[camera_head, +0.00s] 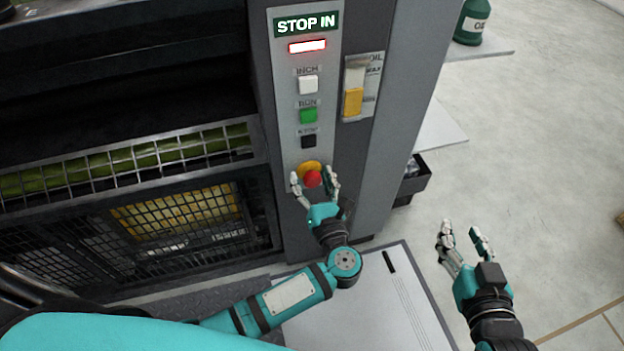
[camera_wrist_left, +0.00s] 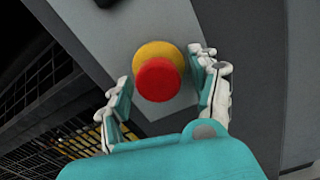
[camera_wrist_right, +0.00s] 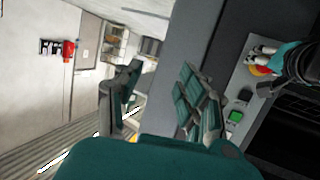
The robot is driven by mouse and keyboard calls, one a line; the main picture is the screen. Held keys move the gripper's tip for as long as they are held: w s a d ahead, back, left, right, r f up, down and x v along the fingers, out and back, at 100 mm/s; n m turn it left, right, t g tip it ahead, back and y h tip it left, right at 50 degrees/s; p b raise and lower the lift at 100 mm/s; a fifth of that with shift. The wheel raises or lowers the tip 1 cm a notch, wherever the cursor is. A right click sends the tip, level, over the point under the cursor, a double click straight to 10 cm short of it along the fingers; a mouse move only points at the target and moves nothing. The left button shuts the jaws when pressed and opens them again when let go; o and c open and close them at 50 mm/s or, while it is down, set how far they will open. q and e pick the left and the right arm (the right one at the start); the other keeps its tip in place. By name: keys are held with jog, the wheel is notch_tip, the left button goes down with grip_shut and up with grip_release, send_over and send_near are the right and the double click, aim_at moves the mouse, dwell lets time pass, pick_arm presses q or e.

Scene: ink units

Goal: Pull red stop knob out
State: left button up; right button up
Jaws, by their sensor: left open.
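The red stop knob (camera_head: 312,179) sits on a yellow base (camera_head: 309,167) at the bottom of the light grey control panel (camera_head: 307,143). My left gripper (camera_head: 315,178) is open, with one finger on each side of the knob. In the left wrist view the red knob (camera_wrist_left: 158,79) lies between the spread fingertips (camera_wrist_left: 160,75), and gaps show on both sides. My right gripper (camera_head: 461,236) is open and empty, out over the floor to the right. The right wrist view shows its fingers (camera_wrist_right: 155,85) apart with nothing between them.
Above the knob are a black button (camera_head: 308,141), a green button (camera_head: 308,115), a white button (camera_head: 308,85), a lit red-edged lamp (camera_head: 307,46) and a "STOP IN" sign (camera_head: 306,24). A yellow-filled gauge (camera_head: 353,101) is to the right. Mesh guards (camera_head: 180,215) are at left.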

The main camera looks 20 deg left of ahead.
pick_arm(q)
grip_shut()
dwell(0.3)
jog(key=shift+s+d, duration=0.1)
jog(key=shift+s+d+f, duration=0.15)
jog(key=shift+s+d, duration=0.05)
jog(key=shift+s, duration=0.1)
jog(key=shift+s+d, duration=0.2)
jog(key=shift+s, duration=0.15)
pick_arm(e)
jog(key=shift+w+a+r+t+y, duration=0.15)
jog(key=shift+w+r+t, duration=0.1)
jog(key=shift+r, duration=0.15)
jog(key=shift+w+a+r+t+y, duration=0.15)
jog(key=shift+w+r+t, duration=0.1)
jog(key=shift+r, duration=0.15)
jog(key=shift+s, duration=0.1)
pick_arm(q)
grip_release()
pick_arm(e)
jog(key=shift+s+d, duration=0.1)
pick_arm(q)
jog(key=shift+s, duration=0.1)
